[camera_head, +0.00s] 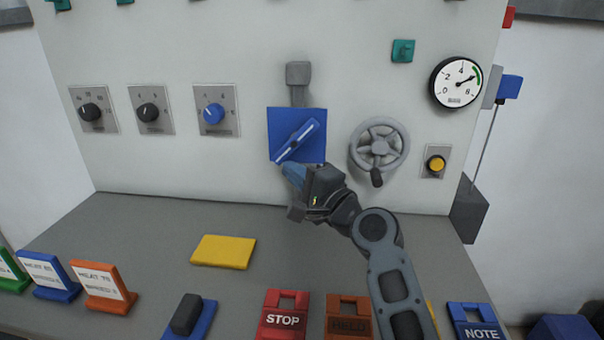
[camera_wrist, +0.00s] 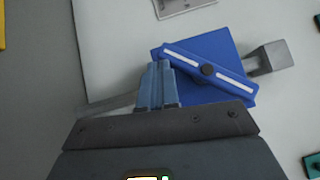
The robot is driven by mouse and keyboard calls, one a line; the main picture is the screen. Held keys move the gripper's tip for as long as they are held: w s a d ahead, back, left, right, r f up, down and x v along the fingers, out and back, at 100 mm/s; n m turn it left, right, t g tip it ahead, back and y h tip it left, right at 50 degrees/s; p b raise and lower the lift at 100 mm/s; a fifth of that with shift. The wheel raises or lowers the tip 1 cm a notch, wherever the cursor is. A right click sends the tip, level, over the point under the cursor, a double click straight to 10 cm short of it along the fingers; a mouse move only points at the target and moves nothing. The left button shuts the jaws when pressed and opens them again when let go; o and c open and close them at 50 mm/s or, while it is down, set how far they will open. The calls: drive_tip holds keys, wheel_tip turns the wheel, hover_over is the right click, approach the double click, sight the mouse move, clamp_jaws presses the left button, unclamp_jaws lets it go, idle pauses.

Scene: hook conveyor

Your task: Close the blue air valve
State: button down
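The blue air valve (camera_head: 283,120) is a square blue plate on the grey panel with a blue handle (camera_head: 298,141) bearing a white stripe. In the head view the handle slants from lower left to upper right. The valve plate (camera_wrist: 222,48) and the slanting handle (camera_wrist: 235,82) also show in the wrist view. My gripper (camera_head: 290,172) is at the lower-left end of the handle. Its blue fingers (camera_wrist: 158,70) are together with no clear gap, their tips right at the handle's end. I cannot tell whether they touch it.
A grey handwheel (camera_head: 379,146) is right of the valve, with a yellow button (camera_head: 436,163) beyond. A pressure gauge (camera_head: 456,83) is at upper right, its needle pointing upper right. A blue knob (camera_head: 213,113) is left.

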drive_tip(key=shift+a+r+m+t+b, duration=0.2)
drive_tip(key=shift+a+b, duration=0.35)
drive_tip(key=shift+a, duration=0.2)
drive_tip(key=shift+a+r+m+t+b, duration=0.1)
drive_tip(key=shift+a+r+t+b, duration=0.1)
drive_tip(key=shift+a+b, duration=0.45)
idle(1.1)
drive_tip(key=v, duration=0.7)
drive_tip(key=shift+s+d+f, duration=0.2)
drive_tip(key=shift+d, duration=0.05)
drive_tip(key=shift+r, duration=0.1)
